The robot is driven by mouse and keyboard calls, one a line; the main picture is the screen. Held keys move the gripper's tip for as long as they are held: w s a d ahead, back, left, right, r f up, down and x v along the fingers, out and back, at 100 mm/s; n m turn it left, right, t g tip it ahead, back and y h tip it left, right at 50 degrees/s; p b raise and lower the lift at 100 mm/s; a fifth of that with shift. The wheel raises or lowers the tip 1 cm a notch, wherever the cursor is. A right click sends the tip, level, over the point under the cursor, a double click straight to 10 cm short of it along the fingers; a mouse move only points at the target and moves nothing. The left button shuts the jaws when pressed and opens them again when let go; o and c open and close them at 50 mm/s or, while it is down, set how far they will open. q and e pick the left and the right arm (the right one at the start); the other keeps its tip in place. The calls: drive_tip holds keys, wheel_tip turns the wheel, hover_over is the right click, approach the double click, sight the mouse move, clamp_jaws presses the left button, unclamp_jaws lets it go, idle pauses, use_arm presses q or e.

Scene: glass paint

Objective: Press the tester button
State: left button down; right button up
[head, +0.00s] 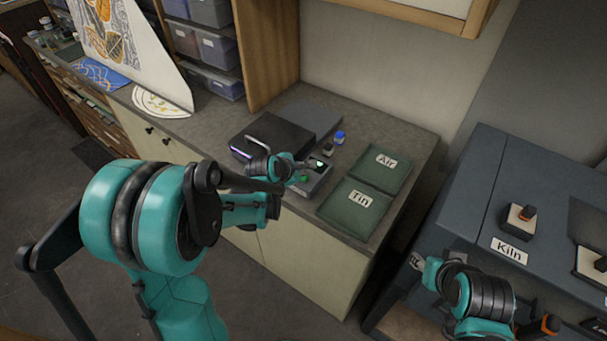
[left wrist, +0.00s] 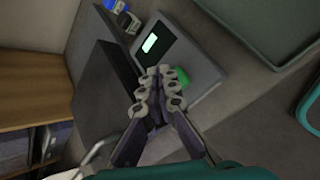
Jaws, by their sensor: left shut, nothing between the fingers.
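The tester (head: 316,177) is a small grey box on the counter with a lit screen and a green button (head: 304,178). In the left wrist view the tester (left wrist: 205,65) shows its bright screen, with the green button (left wrist: 182,77) just beside my fingertips. My left gripper (head: 308,165) is shut and empty, its tips over the tester near the button. In the left wrist view the gripper (left wrist: 160,85) partly covers the button's near side; I cannot tell whether it touches. My right gripper is not clearly in view; only part of my right arm shows at the lower right.
A black device (head: 272,137) stands behind the tester. A blue-capped jar (head: 339,138) and a small dark jar (head: 328,150) stand beyond it. Green trays labelled Air (head: 392,177) and Tin (head: 340,222) lie to the right. The Kiln (head: 478,190) stands farther right.

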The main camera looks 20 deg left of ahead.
use_arm(q)
drive_tip(key=shift+r, duration=0.1)
drive_tip(key=shift+r+p, duration=1.9)
drive_tip(key=shift+r, duration=0.65)
drive_tip(key=shift+f, duration=0.1)
